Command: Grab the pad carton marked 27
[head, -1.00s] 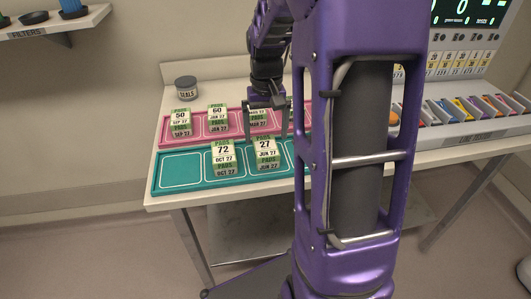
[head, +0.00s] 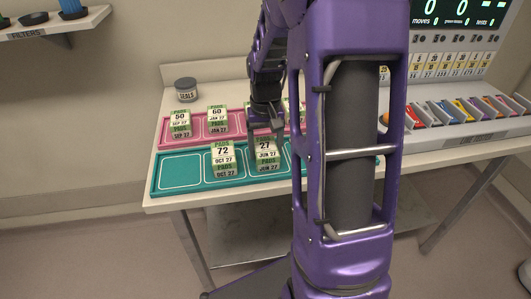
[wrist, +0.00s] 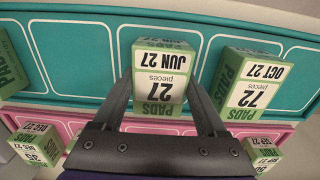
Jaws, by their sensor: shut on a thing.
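The pad carton marked 27 (head: 267,153) is a green and white box standing on the teal tray (head: 180,171). In the wrist view the carton (wrist: 160,85) sits between the two dark fingers of my gripper (wrist: 163,98), with its 27 label facing the camera. My gripper (head: 268,143) is shut on this carton. The carton appears to be still at its tray place; whether it is lifted at all, I cannot tell.
The carton marked 72 (head: 223,158) stands just left of it on the teal tray. Cartons 50 (head: 180,123) and 60 (head: 217,119) stand on the pink tray (head: 198,129) behind. A seals jar (head: 186,90) stands at the back left.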

